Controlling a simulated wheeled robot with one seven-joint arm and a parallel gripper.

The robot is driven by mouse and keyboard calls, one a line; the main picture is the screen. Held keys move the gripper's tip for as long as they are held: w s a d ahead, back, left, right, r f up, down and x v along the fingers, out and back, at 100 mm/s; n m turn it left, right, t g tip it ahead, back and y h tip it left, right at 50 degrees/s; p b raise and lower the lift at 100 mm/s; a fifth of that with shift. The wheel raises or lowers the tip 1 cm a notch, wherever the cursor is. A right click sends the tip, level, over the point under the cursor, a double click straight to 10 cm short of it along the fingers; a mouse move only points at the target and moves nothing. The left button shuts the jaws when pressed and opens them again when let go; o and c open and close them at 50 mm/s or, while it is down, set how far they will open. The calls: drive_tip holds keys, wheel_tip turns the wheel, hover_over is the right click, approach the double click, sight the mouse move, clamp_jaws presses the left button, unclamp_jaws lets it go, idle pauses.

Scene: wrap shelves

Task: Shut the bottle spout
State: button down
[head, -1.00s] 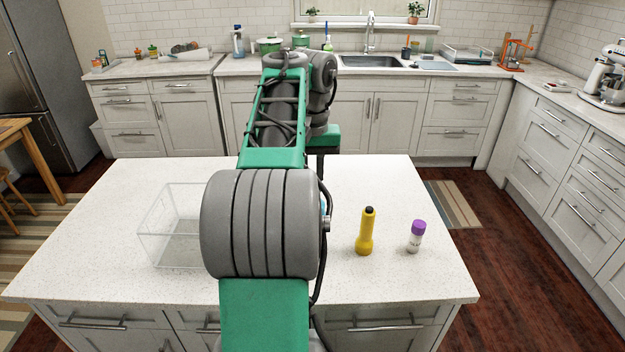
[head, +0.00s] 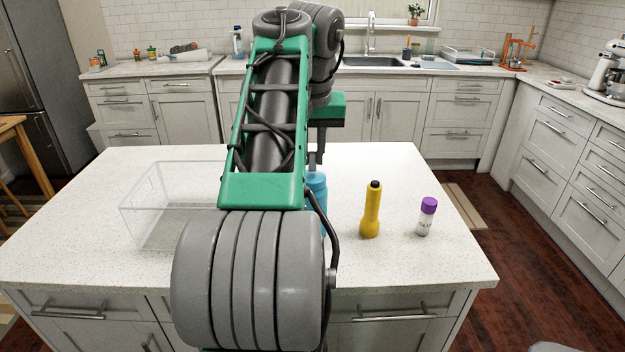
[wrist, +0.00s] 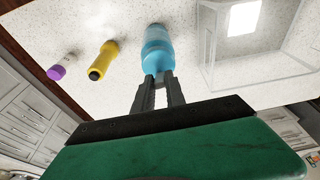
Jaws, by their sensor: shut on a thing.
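The blue bottle (head: 317,183) stands on the white island top, partly hidden behind my arm in the head view. In the wrist view the blue bottle (wrist: 158,48) shows its body and shoulder, with its top end toward my gripper. My gripper (wrist: 158,79) is at the bottle's top, its two dark fingers close together and shut on the spout end. In the head view my gripper (head: 314,162) reaches down onto the bottle from above. The spout itself is hidden between the fingers, so its exact position cannot be told.
A clear open bin (head: 150,222) sits to the left. The island top's right and front edges are free.

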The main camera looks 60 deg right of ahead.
sight(313, 182)
drive_tip(key=f+h+b, duration=0.1)
drive_tip(key=b, duration=0.3)
drive_tip(key=t+h+b, duration=0.1)
drive_tip(key=b, duration=0.3)
drive_tip(key=a+f+h+b, duration=0.1)
drive_tip(key=b, duration=0.3)
drive_tip(key=shift+s+a+f+t, duration=0.1)
drive_tip(key=shift+s+f+t, duration=0.15)
drive_tip(key=shift+f+t, duration=0.1)
drive_tip(key=b, duration=0.3)
drive_tip(key=h+b, duration=0.1)
drive_tip(key=b, duration=0.2)
drive_tip(key=t+h+b, duration=0.1)
drive_tip(key=b, duration=0.2)
drive_tip(key=shift+s+a+f+b, duration=0.2)
drive_tip(key=shift+a+f+b, duration=0.05)
drive_tip(key=shift+a+b, duration=0.15)
drive_tip(key=h+b, duration=0.1)
drive_tip(key=b, duration=0.2)
drive_tip(key=shift+a+t, duration=0.1)
drive_tip(key=shift+t, duration=0.15)
drive_tip(key=h+b, duration=0.1)
drive_tip(key=b, duration=0.1)
drive_tip(key=shift+s+a+r+b, duration=0.1)
drive_tip(key=shift+r+b, duration=0.05)
drive_tip(key=shift+b, duration=0.2)
drive_tip(key=shift+t, duration=0.3)
drive_tip(key=shift+r, duration=0.2)
